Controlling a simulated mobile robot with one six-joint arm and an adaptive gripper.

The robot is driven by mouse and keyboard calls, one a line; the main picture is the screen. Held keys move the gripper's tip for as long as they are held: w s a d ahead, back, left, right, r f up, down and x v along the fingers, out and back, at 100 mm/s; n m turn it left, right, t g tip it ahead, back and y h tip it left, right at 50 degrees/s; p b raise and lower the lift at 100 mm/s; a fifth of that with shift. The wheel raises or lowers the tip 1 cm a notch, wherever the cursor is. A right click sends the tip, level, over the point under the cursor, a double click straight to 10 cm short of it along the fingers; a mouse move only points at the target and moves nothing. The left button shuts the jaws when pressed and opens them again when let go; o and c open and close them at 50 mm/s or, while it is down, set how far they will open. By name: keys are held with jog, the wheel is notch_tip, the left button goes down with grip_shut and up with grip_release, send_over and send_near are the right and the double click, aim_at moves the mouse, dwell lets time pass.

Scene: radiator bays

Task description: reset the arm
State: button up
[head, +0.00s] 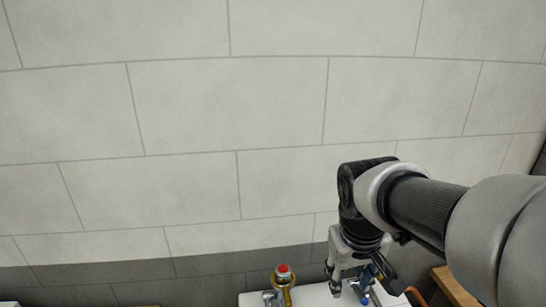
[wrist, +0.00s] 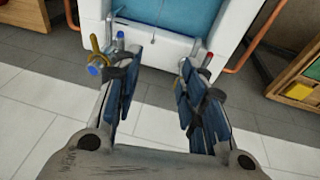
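My gripper (head: 360,278) is at the end of my arm, which reaches in from the right in the head view. It points down over a white unit (head: 318,297) at the bottom edge. In the wrist view my gripper (wrist: 158,75) has its two dark blue fingers apart, with a clear gap and nothing held between them. A brass valve with a blue cap (wrist: 94,69) is beside the left finger. A red-capped fitting (wrist: 209,56) is just beyond the right finger. Whether the fingers touch either fitting cannot be told.
The white unit has a blue panel (wrist: 172,14) in the wrist view. An orange pipe (wrist: 258,42) runs at its right. A wooden shelf (wrist: 297,75) stands far right, and a wooden box (wrist: 24,14) at the upper left. Pale floor tiles (wrist: 28,118) are clear.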

jog(key=s+a+m+t+y, duration=0.1)
jog(key=s+a+t, duration=0.1)
jog(key=s, duration=1.3)
jog(key=shift+a+r, duration=0.15)
jog(key=shift+a, duration=0.45)
dwell(5.9)
